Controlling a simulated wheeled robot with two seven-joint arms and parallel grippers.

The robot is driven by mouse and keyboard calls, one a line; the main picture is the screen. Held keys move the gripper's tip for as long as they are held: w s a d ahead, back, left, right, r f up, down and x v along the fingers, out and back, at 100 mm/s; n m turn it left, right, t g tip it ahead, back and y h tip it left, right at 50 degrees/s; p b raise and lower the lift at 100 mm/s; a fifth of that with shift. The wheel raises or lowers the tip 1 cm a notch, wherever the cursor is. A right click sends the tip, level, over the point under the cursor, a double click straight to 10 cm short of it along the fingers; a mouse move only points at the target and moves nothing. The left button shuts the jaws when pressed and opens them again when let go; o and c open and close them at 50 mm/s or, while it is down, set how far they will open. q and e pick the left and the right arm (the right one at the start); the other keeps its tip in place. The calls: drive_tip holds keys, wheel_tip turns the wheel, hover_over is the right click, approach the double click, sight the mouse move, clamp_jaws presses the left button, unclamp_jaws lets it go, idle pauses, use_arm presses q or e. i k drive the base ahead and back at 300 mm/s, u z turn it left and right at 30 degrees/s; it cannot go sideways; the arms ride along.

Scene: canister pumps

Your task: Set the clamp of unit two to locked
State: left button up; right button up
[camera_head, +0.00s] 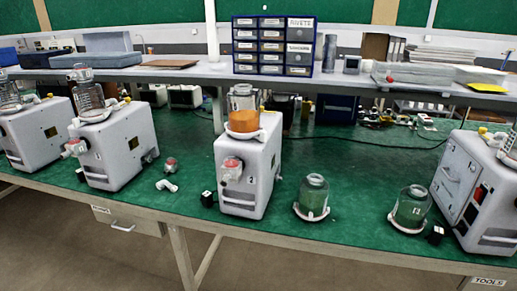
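A white pump unit (246,180) stands on the green bench mat near the middle, and a small dark mark on its side looks like a 2. A clear canister (242,97) sits upright on top of it. An orange part (243,124) lies between canister and housing; it may be the clamp, but I cannot tell its setting. A white and red fitting (232,168) is on the front face. Neither of my grippers is in view.
Another white pump unit (118,150) stands to the left, with one more beyond it. A grey unit (474,190) stands at the right. Two loose jars (313,195) (410,207) and a white elbow fitting (166,185) are on the mat. A blue drawer cabinet (274,46) stands on the shelf behind.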

sight(263, 138)
drive_tip(key=k, duration=0.45)
drive_tip(key=z, duration=0.3)
drive_tip(key=i, duration=1.35)
drive_tip(key=u, duration=0.95)
